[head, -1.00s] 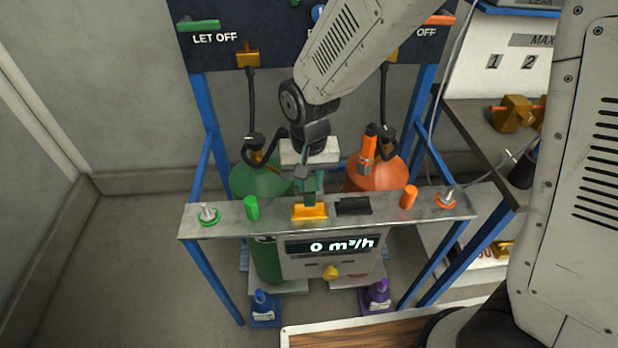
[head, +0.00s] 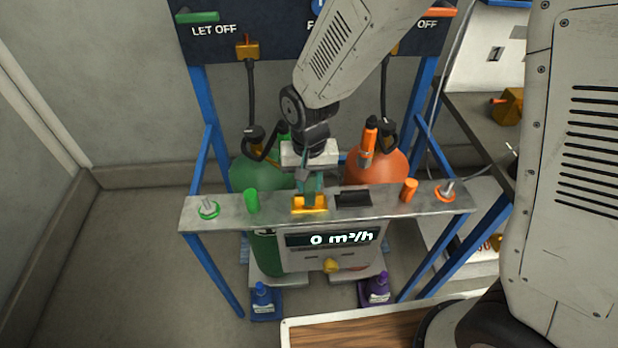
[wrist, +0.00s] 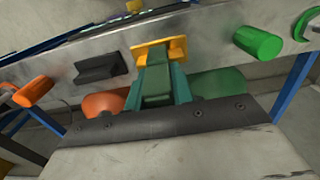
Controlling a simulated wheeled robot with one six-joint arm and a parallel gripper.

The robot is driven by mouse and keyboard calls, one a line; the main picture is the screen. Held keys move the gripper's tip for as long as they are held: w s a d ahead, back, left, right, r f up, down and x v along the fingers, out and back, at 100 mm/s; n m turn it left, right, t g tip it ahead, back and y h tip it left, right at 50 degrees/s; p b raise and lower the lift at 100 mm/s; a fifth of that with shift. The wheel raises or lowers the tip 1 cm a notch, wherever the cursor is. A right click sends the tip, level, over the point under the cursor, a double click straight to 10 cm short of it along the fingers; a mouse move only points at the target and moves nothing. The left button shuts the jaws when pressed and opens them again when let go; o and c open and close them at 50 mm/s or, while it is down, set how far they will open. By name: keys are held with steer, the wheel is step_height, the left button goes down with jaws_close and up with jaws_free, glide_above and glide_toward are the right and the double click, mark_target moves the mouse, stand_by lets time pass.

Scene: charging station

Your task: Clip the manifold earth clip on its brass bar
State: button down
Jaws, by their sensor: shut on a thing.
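My gripper (head: 309,188) points down at the metal shelf with its teal fingers together. In the wrist view my gripper (wrist: 157,75) is shut on a dark green piece (wrist: 156,88), which looks like the earth clip. The lower end of this piece is at a yellow holder (head: 309,204) on the shelf. The holder also shows in the wrist view (wrist: 160,52); I cannot tell whether the piece sits in it or just above it. I cannot identify the brass bar with certainty.
On the shelf (head: 225,209), a green peg (head: 251,201) stands left, a black holder (head: 353,199) and an orange peg (head: 409,190) right. A green cylinder (head: 258,172) and an orange cylinder (head: 376,168) stand behind. A counter (head: 470,130) is at the right.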

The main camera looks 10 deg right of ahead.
steer(key=shift+f, duration=0.45)
steer(key=c, duration=1.1)
jaws_free()
step_height(320, 180, up, 8)
steer(key=shift+f, duration=0.1)
steer(key=shift+t, duration=0.7)
steer(key=s+d+r, duration=0.5)
steer(key=s+d, duration=0.1)
steer(key=d, duration=0.1)
steer(key=s+d+r, duration=0.5)
steer(key=s+d, duration=0.2)
steer(key=s+d+r, duration=0.6)
steer(key=shift+s+d, duration=0.2)
steer(key=shift+d, duration=0.2)
